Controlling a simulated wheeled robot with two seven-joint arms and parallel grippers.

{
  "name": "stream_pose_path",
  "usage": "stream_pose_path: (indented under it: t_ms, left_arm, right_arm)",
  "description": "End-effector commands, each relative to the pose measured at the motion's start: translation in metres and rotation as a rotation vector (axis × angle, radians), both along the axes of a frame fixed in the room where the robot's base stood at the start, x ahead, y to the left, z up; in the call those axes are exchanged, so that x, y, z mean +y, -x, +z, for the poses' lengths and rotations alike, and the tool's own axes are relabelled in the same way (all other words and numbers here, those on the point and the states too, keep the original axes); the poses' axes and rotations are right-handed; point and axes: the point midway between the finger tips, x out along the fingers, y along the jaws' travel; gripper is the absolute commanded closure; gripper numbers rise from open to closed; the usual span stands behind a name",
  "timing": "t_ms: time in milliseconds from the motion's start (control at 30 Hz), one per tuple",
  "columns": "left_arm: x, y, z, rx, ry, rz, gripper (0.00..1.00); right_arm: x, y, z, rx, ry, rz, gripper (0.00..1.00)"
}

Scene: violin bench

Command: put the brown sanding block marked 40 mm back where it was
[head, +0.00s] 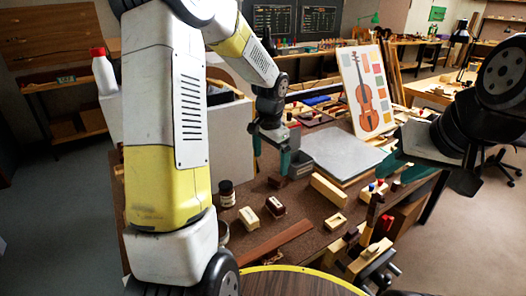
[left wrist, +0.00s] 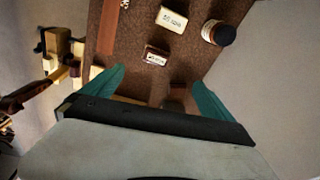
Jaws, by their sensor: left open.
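A brown block (head: 275,206) with a pale label lies on the brown bench top, beside a cream block (head: 249,218). In the left wrist view the brown block (left wrist: 156,55) lies beyond my open fingers, and the cream block (left wrist: 171,19) is farther off. I cannot read the brown block's marking surely. My left gripper (head: 275,158) is open above the bench, behind the labelled brown block and apart from it. Another small brown piece (left wrist: 175,93) shows low between its fingers (left wrist: 155,95). My right gripper (head: 430,172) hangs at the right, away from the blocks; its opening is unclear.
A dark jar (head: 227,193) stands left of the cream block. A long pale block (head: 328,190), a small cream block (head: 335,222) and a grey slab (head: 345,150) lie to the right. A reddish-brown strip (head: 275,242) lies nearer. A violin picture (head: 367,90) stands behind.

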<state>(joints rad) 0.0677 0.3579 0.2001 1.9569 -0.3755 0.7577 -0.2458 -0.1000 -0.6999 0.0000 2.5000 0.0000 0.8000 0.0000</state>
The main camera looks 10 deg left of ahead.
Motion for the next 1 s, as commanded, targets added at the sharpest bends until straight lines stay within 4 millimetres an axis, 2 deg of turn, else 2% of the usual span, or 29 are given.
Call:
stream_pose_path:
  t_ms: [33, 200, 400, 600, 700, 833, 1000]
  left_arm:
    - [0.003, 0.015, 0.028, -0.037, 0.005, 0.039, 0.02]
    - [0.009, 0.069, 0.092, -0.131, 0.057, 0.177, 0.02]
    - [0.012, 0.141, 0.141, -0.238, 0.164, 0.332, 0.02]
    - [0.008, 0.203, 0.161, -0.316, 0.298, 0.452, 0.02]
    - [0.006, 0.222, 0.164, -0.337, 0.348, 0.491, 0.02]
    - [0.004, 0.234, 0.164, -0.349, 0.384, 0.512, 0.02]
    - [0.004, 0.236, 0.164, -0.351, 0.391, 0.518, 0.02]
  right_arm:
    - [0.000, 0.000, 0.000, 0.000, 0.000, 0.000, 0.64]
    - [0.000, 0.000, 0.000, 0.000, 0.000, 0.000, 0.64]
    - [0.000, 0.000, 0.000, 0.000, 0.000, 0.000, 0.64]
    - [0.000, 0.000, 0.000, 0.000, 0.000, 0.000, 0.64]
    - [0.000, 0.000, 0.000, 0.000, 0.000, 0.000, 0.64]
    - [0.000, 0.000, 0.000, 0.000, 0.000, 0.000, 0.64]
    - [0.000, 0.000, 0.000, 0.000, 0.000, 0.000, 0.64]
